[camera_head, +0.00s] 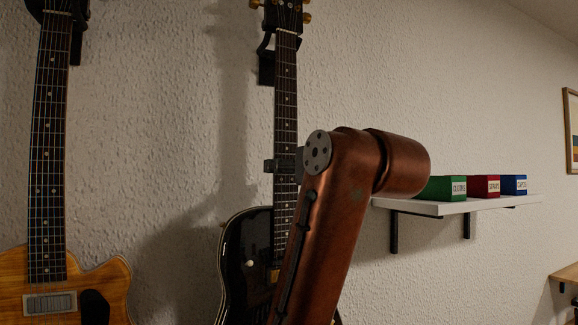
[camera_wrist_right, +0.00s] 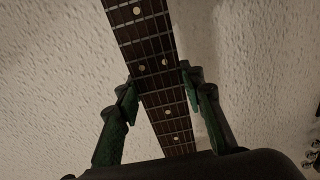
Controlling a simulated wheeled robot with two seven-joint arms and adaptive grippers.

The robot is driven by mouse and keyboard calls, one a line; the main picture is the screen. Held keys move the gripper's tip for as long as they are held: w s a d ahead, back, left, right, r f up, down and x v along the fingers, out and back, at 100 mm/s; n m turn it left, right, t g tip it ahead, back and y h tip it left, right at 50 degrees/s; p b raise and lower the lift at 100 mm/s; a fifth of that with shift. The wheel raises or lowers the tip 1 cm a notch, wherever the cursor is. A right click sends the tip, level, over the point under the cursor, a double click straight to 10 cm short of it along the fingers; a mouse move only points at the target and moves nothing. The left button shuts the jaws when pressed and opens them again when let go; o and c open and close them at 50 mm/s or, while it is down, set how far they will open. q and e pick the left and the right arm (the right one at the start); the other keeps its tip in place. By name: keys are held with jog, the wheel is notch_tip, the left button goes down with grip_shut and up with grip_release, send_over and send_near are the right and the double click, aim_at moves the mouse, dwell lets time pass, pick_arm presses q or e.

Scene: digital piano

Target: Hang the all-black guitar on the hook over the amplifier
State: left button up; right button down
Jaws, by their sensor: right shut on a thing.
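The all-black guitar (camera_head: 246,262) hangs upright against the wall, its headstock (camera_head: 284,14) at a dark wall hook (camera_head: 266,66). I cannot tell whether its weight rests on the hook. My right gripper (camera_head: 285,165) is shut on the guitar's neck, partway between body and headstock. In the right wrist view the fingers of my right gripper (camera_wrist_right: 163,88) stand on both sides of the fretted neck (camera_wrist_right: 150,50). My copper-coloured right arm hides part of the guitar's body. The amplifier is not in view. My left gripper is not in view.
A natural-wood guitar (camera_head: 100,283) hangs on the left at another dark hook (camera_head: 76,45). A white shelf (camera_head: 450,207) on the right carries a green box (camera_head: 440,189), a red box (camera_head: 484,187) and a blue box (camera_head: 513,185). The wall between the two guitars is clear.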

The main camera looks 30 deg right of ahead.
jog(key=w, duration=0.3)
jog(key=shift+f, duration=0.4)
dwell(0.4)
jog(key=shift+f+b, duration=0.2)
jog(key=shift+b, duration=0.2)
dwell(0.8)
